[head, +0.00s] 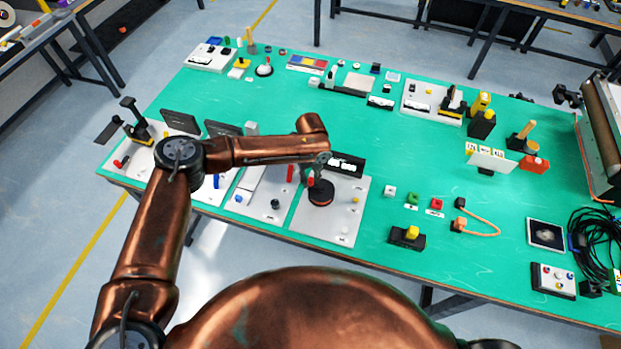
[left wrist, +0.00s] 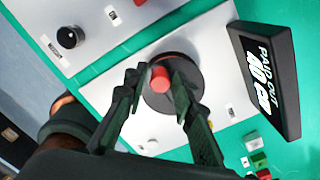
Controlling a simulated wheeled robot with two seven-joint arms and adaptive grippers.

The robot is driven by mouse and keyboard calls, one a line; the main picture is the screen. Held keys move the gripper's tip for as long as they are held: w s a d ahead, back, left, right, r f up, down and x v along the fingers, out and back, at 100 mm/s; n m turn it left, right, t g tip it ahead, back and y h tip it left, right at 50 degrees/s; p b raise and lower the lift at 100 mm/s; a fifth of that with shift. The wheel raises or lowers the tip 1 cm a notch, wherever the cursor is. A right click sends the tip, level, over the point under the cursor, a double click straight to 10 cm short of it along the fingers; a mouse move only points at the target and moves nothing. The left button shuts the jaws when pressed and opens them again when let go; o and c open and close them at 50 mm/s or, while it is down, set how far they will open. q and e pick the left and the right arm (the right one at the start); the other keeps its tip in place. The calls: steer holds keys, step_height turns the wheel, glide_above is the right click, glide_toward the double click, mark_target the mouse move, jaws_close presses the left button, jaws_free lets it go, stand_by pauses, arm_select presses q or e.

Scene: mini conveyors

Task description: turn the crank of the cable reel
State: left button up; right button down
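The cable reel is a dark round drum (head: 321,193) on a pale panel (head: 330,222) near the table's front edge. In the left wrist view, the dark reel disc (left wrist: 190,100) carries a red crank knob (left wrist: 160,78). My left gripper (left wrist: 160,72) comes down over the reel, with a fingertip on each side of the knob and closed against it. In the head view the left gripper (head: 316,172) is small and partly hides the crank. A black display (left wrist: 265,75) beside the reel shows white "PAID OUT" lettering. My right gripper is not in view.
Neighbouring pale panels to the left hold a black knob (left wrist: 68,37) and a red upright handle (head: 290,173). Small coloured blocks, including a green one (head: 412,197), lie right of the reel panel. Green table surface is clear behind the display.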

arm_select(q)
jaws_close()
